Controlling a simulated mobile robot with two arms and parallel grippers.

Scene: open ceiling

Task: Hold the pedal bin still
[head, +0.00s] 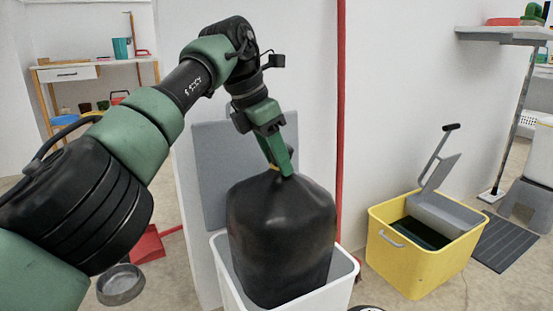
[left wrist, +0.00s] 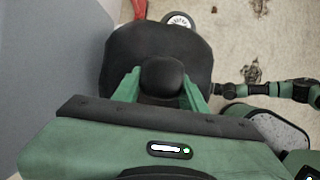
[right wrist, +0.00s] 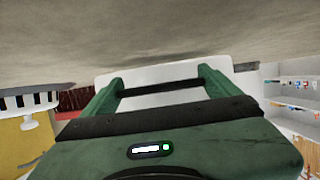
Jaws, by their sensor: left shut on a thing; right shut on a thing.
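The pedal bin (head: 343,284) is white, and its grey lid (head: 212,170) stands open behind it. A full black bin bag (head: 282,235) rises out of the bin, partly above the rim. My left gripper (head: 280,168) is shut on the gathered neck of the bag from above; the left wrist view shows the bag's dark top (left wrist: 160,75) between the fingers. My right gripper (right wrist: 161,82) is out of the head view.
A yellow bin (head: 410,265) with its grey lid raised stands on the floor at right, beside a dark ribbed mat (head: 503,243). A grey bowl (head: 121,285) and a red dustpan (head: 147,245) lie at left. A wall with a red edge (head: 341,120) is close behind.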

